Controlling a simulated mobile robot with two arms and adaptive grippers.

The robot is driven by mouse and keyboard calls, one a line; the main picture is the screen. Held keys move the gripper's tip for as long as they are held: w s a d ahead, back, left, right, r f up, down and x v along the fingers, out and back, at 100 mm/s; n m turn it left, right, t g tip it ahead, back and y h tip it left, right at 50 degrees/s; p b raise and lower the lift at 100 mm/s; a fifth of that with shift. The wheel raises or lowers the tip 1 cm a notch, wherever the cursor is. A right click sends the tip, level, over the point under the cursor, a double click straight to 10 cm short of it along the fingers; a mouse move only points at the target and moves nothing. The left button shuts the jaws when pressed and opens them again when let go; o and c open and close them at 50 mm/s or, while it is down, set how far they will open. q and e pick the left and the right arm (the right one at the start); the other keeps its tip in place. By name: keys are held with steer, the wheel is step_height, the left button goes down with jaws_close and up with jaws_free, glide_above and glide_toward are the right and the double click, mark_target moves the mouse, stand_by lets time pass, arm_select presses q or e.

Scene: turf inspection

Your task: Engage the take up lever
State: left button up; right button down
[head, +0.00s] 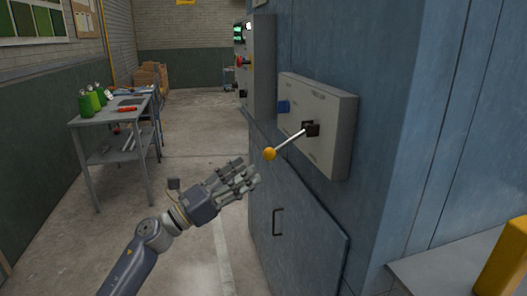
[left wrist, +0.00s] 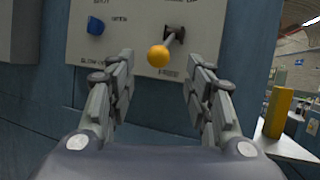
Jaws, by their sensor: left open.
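The take up lever (head: 290,143) is a metal rod with a yellow ball knob (head: 269,154). It sticks out from a black slot on a grey control box (head: 342,140) on the blue machine. In the left wrist view the knob (left wrist: 158,56) shows ahead, between the lines of my fingers and beyond them. My left gripper (head: 250,178) is open and empty, a little below and left of the knob, apart from it. The left gripper also shows in the left wrist view (left wrist: 160,85) with its fingers spread. My right gripper is not in view.
A blue knob (head: 283,107) sits on the same box, left of the lever. Below is a blue cabinet door with a handle (head: 278,222). A grey workbench (head: 105,118) with green bottles stands at the left. A yellow post (head: 505,258) stands at the right. The floor between is clear.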

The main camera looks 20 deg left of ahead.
mark_target(268, 153)
arm_select(q)
steer(key=p+x, duration=0.2)
steer(key=x, duration=0.3)
steer(key=shift+w+d+r, duration=0.1)
steer(key=shift+w+r, duration=0.15)
steer(key=shift+r, duration=0.05)
steer(key=x, duration=0.2)
steer(key=shift+w+d+p, duration=0.2)
steer(key=shift+p, duration=0.2)
steer(key=shift+w+d+f, duration=0.1)
steer(key=shift+w, duration=0.1)
jaws_close()
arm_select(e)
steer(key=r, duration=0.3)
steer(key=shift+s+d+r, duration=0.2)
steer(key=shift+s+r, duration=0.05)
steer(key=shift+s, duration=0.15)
